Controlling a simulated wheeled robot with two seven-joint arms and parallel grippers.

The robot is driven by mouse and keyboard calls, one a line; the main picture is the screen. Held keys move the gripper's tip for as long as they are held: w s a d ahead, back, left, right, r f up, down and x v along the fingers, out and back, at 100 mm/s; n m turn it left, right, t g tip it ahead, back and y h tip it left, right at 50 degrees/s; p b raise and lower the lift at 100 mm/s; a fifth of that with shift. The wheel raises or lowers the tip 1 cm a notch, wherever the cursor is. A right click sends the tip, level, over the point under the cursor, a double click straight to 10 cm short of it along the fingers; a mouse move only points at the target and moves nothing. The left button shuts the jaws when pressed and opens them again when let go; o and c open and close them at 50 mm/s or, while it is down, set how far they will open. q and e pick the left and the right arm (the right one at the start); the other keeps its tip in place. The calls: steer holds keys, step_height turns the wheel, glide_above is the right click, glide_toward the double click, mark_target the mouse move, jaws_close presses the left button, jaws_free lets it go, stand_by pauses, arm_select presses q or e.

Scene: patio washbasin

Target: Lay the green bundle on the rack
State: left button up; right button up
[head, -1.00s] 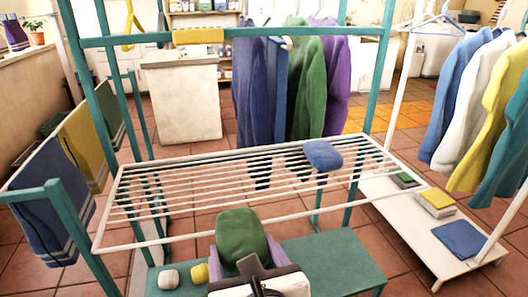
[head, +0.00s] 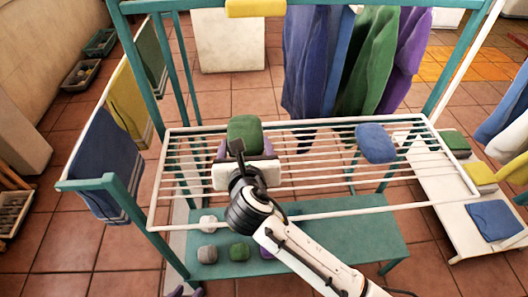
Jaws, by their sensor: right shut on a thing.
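The green bundle (head: 245,132) is held in my right gripper (head: 245,150), whose purple fingers sit on both sides of it. It appears over the back left part of the white wire rack (head: 330,208). I cannot tell whether it touches the bars. A blue bundle (head: 376,143) lies on the rack to the right. My right arm hides some of the rack's front left.
The teal frame (head: 136,70) surrounds the rack. Several small rolled pieces (head: 207,254) sit on the teal lower shelf (head: 340,240). Garments (head: 375,65) hang behind the rack. A white low stand (head: 437,190) with folded cloths is at the right. The rack is bare between the two bundles.

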arm_select(q)
steer(key=shift+f+b, duration=0.45)
steer(key=shift+f, duration=0.1)
arm_select(e)
steer(key=shift+f, duration=2.8)
steer(key=shift+f, duration=0.15)
steer(key=o, duration=1.1)
